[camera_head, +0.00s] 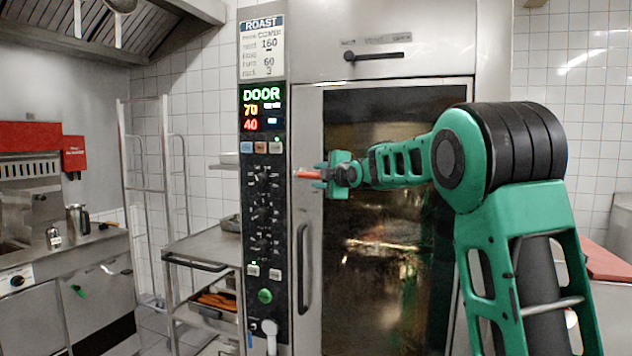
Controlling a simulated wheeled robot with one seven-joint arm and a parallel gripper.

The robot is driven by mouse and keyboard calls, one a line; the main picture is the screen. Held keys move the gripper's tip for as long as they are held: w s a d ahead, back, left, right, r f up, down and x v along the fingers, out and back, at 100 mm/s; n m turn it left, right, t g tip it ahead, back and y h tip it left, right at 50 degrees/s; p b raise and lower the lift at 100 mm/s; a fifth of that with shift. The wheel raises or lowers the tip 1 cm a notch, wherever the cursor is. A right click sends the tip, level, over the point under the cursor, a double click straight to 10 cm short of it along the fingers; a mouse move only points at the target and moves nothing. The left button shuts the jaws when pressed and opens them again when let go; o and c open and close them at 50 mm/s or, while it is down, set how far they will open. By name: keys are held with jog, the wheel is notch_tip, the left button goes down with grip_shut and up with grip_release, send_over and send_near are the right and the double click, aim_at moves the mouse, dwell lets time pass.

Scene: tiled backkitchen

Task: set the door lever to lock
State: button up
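The door lever (378,56) is a short black bar on the steel panel above the oven door's glass. It lies about level, with a round knob-like end at its left. Small labels above it are too small to read. My gripper (312,174) is in front of the oven door's left edge, well below and left of the lever and apart from it. It points left towards the control panel. A small orange-red piece shows at its fingertips; I cannot tell whether it is held or part of the fingers.
The oven's control panel (262,205) with dials and a lit DOOR display is left of the door. A vertical door handle (304,270) is below my gripper. A steel trolley (200,248) stands at left. Space in front of the lever looks clear.

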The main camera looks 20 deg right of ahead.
jog(key=shift+w, duration=0.65)
jog(key=shift+a, duration=0.1)
jog(key=shift+f, duration=0.1)
grip_shut()
